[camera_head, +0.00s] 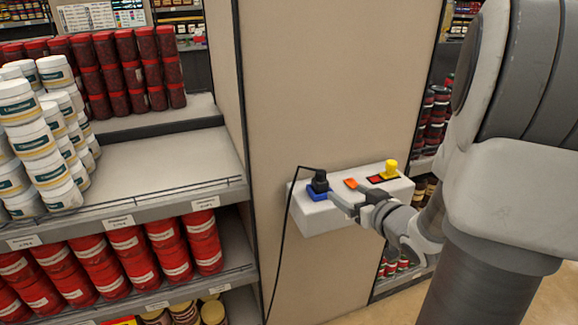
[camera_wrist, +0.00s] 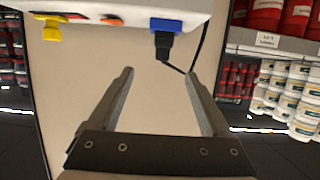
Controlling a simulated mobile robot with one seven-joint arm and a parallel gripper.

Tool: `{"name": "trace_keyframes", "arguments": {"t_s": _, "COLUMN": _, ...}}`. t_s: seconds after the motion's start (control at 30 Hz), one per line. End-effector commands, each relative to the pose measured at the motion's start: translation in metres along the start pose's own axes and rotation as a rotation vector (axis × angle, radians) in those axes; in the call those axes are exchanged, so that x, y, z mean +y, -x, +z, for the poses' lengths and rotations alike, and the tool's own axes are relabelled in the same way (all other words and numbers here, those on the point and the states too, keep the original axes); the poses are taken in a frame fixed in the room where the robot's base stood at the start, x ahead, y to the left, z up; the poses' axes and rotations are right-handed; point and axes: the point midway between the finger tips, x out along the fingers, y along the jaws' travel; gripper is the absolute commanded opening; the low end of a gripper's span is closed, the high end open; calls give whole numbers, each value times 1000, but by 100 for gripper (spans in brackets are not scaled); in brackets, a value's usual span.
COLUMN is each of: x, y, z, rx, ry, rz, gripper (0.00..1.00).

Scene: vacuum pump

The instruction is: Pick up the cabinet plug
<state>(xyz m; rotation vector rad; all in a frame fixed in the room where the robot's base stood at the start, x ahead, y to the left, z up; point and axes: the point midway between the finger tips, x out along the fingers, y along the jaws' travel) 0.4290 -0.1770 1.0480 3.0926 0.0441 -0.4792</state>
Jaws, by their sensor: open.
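The cabinet plug appears to be the black plug (camera_head: 319,181), seated in a blue socket (camera_head: 317,194) at the left end of a white box on the beige panel. A black cable runs from it down the panel. In the wrist view the plug (camera_wrist: 162,44) hangs below the blue socket (camera_wrist: 166,26), beyond the fingertips and between their lines. My gripper (camera_head: 350,200) is in front of the box, close to the plug. In the wrist view my gripper (camera_wrist: 159,72) is open, with nothing between its fingers.
The white box (camera_head: 306,219) also carries a yellow plug (camera_head: 390,168), an orange part (camera_head: 351,184) and a red part (camera_head: 376,179). Shelves (camera_head: 130,205) with red jars and white tubs stand left of the panel. More jars are on its right.

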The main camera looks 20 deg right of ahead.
Motion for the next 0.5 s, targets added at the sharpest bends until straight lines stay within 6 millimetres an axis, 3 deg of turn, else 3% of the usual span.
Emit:
{"name": "trace_keyframes", "arguments": {"t_s": 0.17, "x": -1, "y": -20, "z": 3, "rx": 8, "ry": -8, "rz": -12, "gripper": 82}}
{"name": "trace_keyframes", "arguments": {"t_s": 0.5, "x": -2, "y": -94, "z": 2, "rx": 7, "ry": -6, "rz": -10, "gripper": 82}}
